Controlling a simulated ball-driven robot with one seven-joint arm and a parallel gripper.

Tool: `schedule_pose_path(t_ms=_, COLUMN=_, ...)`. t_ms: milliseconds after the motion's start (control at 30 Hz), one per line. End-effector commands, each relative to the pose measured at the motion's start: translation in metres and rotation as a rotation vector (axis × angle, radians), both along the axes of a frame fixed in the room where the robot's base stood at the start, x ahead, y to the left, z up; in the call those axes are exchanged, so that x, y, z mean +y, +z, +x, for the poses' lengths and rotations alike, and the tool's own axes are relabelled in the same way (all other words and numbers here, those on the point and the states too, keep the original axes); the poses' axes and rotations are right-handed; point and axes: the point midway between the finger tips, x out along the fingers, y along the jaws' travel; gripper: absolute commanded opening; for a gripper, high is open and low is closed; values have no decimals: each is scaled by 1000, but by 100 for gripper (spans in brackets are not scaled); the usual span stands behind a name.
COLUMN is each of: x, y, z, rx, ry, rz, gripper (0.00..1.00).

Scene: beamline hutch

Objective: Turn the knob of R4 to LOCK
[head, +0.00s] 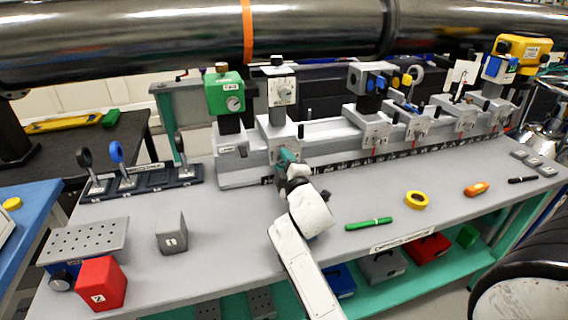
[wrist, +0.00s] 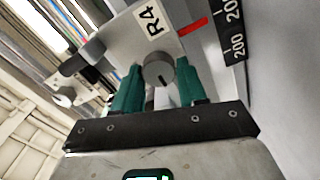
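The R4 knob (wrist: 158,72) is a round dark grey knob with a dark pointer line, on a pale plate beside the R4 label (wrist: 150,18). The pointer line points toward the bottom of the wrist view, tilted slightly right. My gripper (wrist: 160,80) has its two teal fingers on either side of the knob, their inner faces against its edges. In the head view my gripper (head: 287,158) is at the front of a grey carrier on the rail and hides the knob. I see no LOCK marking.
The grey rail (head: 240,172) runs along the back of the bench, with a green-headed unit (head: 226,92) and several other carriers. A green marker (head: 368,224) and a yellow tape roll (head: 416,200) lie at right.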

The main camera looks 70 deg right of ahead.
Motion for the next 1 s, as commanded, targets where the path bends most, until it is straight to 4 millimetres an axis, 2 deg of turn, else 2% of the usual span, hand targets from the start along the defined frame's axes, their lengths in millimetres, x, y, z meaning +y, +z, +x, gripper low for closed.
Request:
schedule_pose_path(t_ms=33, x=0, y=0, z=0, rx=0, ry=0, rz=0, gripper=36)
schedule_pose_path(t_ms=367, x=0, y=0, z=0, rx=1, ry=0, rz=1, gripper=6)
schedule_pose_path(t_ms=667, x=0, y=-1, z=0, rx=-31, ry=0, rz=28, gripper=6)
schedule_pose_path(t_ms=1000, x=0, y=-1, z=0, rx=-205, ry=1, rz=178, gripper=6)
